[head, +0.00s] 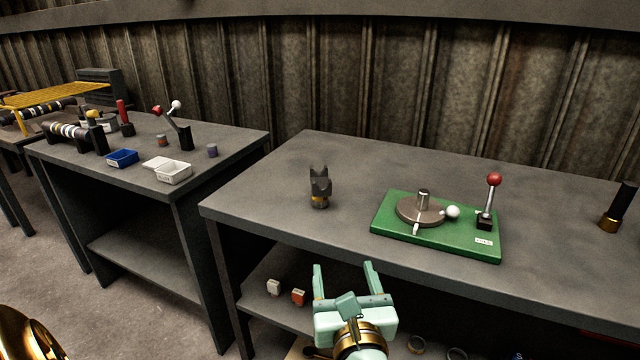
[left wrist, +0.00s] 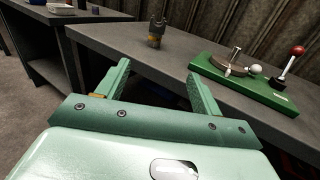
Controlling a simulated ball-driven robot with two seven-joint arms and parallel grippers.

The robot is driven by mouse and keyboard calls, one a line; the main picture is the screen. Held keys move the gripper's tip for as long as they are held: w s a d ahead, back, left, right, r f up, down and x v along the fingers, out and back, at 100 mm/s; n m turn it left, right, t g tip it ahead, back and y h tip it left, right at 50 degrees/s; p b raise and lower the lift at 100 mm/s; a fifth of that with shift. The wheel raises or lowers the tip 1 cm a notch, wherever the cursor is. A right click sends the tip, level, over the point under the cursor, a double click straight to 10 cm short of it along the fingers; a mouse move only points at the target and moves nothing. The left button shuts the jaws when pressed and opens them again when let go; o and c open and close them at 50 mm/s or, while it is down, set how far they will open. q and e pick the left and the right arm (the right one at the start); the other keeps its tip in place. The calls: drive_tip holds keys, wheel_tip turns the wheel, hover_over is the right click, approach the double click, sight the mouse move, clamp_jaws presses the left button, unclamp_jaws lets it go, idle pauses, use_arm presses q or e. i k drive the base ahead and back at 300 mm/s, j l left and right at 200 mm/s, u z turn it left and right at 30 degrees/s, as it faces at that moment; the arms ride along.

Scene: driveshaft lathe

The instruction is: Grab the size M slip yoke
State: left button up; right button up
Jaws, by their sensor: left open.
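A dark grey forked yoke (head: 320,188) with a yellow band near its base stands upright on the near workbench, left of the green fixture. It looks like the slip yoke; I cannot read a size on it. It also shows in the left wrist view (left wrist: 156,34), beyond the fingers and roughly between them. My left gripper (head: 343,268) is pale green, open and empty. It is in front of the bench's front edge, apart from the yoke. The left wrist view shows its two spread fingers (left wrist: 158,76). My right gripper is not in view.
A green fixture (head: 383,229) with a round plate and a red-knobbed lever is right of the yoke. A black cylinder with a brass end (head: 618,207) stands at far right. The bench top (head: 265,190) around the yoke is clear. A lower shelf holds small blocks (head: 298,297).

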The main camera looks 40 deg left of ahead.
sight(321, 187)
drive_tip(key=i+j, duration=0.75)
